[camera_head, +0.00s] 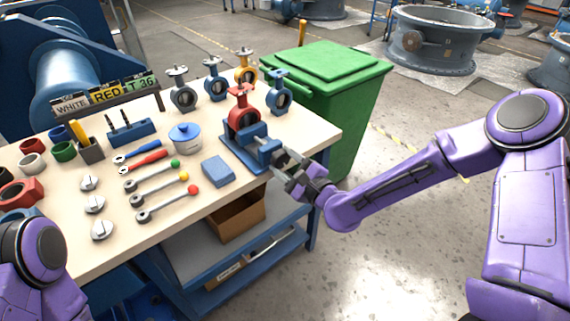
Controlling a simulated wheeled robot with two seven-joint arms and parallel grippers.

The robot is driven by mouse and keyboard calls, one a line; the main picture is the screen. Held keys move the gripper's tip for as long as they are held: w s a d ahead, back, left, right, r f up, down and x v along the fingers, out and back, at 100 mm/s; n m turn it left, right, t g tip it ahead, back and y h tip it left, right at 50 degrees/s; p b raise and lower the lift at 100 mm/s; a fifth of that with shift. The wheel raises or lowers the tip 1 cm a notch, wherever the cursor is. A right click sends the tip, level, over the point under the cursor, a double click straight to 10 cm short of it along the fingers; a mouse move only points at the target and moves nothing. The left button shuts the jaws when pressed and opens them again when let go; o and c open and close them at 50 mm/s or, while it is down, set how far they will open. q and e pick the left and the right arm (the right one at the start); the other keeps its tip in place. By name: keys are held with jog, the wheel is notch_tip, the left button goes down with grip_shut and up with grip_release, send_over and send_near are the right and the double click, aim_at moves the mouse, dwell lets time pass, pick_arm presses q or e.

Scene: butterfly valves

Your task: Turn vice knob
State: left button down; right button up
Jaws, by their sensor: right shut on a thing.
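A blue vice (257,146) sits at the right end of the workbench, with a red butterfly valve (242,115) standing upright in its jaws. My right gripper (284,172) is at the vice's front end, over the bench edge, and shut on the vice knob. The knob itself is mostly hidden by the fingers. My left arm shows only in the lower left corner; its gripper is out of view.
The workbench (150,225) holds several loose valves (182,92), wrenches with coloured ends (165,201), a blue pot (185,138) and a blue block (217,171). A green bin (345,95) stands right behind the bench.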

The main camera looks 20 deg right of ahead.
jog(key=n, duration=0.4)
jog(key=shift+n+b, duration=0.3)
jog(key=n, duration=0.4)
jog(key=shift+n+b, duration=0.3)
jog(key=shift+b, duration=0.1)
jog(key=n+b, duration=0.1)
jog(key=n, duration=0.3)
jog(key=shift+n, duration=0.3)
jog(key=n+b, duration=0.1)
jog(key=n, duration=0.2)
jog(key=n+b, duration=0.2)
jog(key=n, duration=0.4)
jog(key=shift+n, duration=0.4)
jog(key=n+b, duration=0.2)
jog(key=n, duration=0.1)
jog(key=shift+a+n, duration=0.1)
jog(key=shift+n, duration=0.2)
jog(key=shift+s+n+b, duration=0.1)
jog(key=shift+n+b, duration=0.65)
jog(key=shift+n, duration=1.05)
jog(key=shift+r, duration=0.1)
